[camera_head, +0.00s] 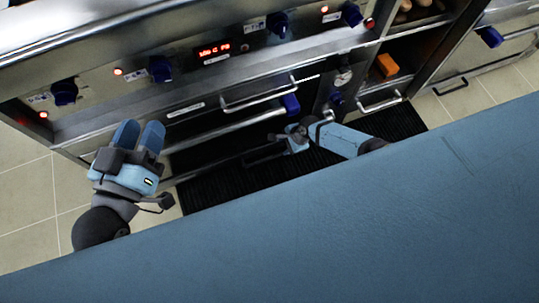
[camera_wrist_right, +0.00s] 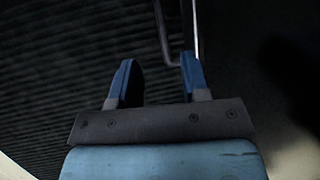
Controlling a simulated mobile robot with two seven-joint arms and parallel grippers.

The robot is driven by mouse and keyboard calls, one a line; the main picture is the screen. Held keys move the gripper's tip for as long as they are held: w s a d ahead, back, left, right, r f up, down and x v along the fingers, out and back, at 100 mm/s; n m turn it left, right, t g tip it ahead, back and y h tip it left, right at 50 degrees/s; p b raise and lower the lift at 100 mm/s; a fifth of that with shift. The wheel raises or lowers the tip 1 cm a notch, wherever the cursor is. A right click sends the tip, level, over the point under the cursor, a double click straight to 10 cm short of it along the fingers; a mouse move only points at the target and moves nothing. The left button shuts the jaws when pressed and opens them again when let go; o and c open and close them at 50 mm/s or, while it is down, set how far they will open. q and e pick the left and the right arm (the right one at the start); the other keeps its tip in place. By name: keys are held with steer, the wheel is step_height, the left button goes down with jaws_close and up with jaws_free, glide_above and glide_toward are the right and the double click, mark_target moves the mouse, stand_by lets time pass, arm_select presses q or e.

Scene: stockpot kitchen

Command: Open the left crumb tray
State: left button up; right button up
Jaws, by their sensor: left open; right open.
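The low handle (camera_head: 262,157) under the oven front, which looks like the left crumb tray's, shows faintly beside my right gripper; the tray front around it is dark and hard to make out. My right gripper (camera_head: 288,138) is low in front of the range, its fingers small in the head view. In the right wrist view its two blue fingers (camera_wrist_right: 156,82) are apart and empty, with a thin metal bar handle (camera_wrist_right: 164,42) just beyond the tips. I cannot tell whether they touch. My left gripper (camera_head: 140,134) is open and empty at the left of the range front.
Above are a bar handle (camera_head: 260,96), a long oven rail (camera_head: 225,131) and a control panel with blue knobs (camera_head: 160,69). Another handle (camera_head: 381,104) is to the right, below an orange object (camera_head: 387,65). A black ribbed mat (camera_head: 225,188) covers the floor in front.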

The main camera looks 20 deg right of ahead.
steer(key=b, duration=0.4)
glide_toward(270, 157)
step_height(270, 157, down, 2)
steer(key=b+x, duration=0.1)
steer(key=x, duration=0.1)
steer(key=b+x, duration=0.1)
steer(key=x, duration=0.1)
steer(key=b+x, duration=0.1)
steer(key=shift+w+a+f+b, duration=0.1)
steer(key=shift+a+f+b, duration=0.2)
steer(key=shift+a, duration=0.1)
arm_select(q)
steer(key=shift+w+a+f+m+t+h+b, duration=0.15)
steer(key=shift+w+a+f+m, duration=0.15)
steer(key=shift+w+f+m, duration=0.35)
steer(key=shift+w+a+f+m+t+h+b, duration=0.1)
steer(key=shift+w+a+f+m+h, duration=0.15)
steer(key=shift+m, duration=0.65)
steer(key=shift+w+a+f+m+t+h+b, duration=0.15)
steer(key=shift+w+a+f+m, duration=0.15)
steer(key=shift+w+f+m, duration=0.35)
arm_select(e)
steer(key=shift+w+a+f, duration=0.1)
steer(key=shift+a+f, duration=0.2)
steer(key=shift+f, duration=0.1)
arm_select(q)
steer(key=shift+s+r, duration=0.15)
steer(key=shift+r, duration=0.05)
arm_select(e)
jaws_close()
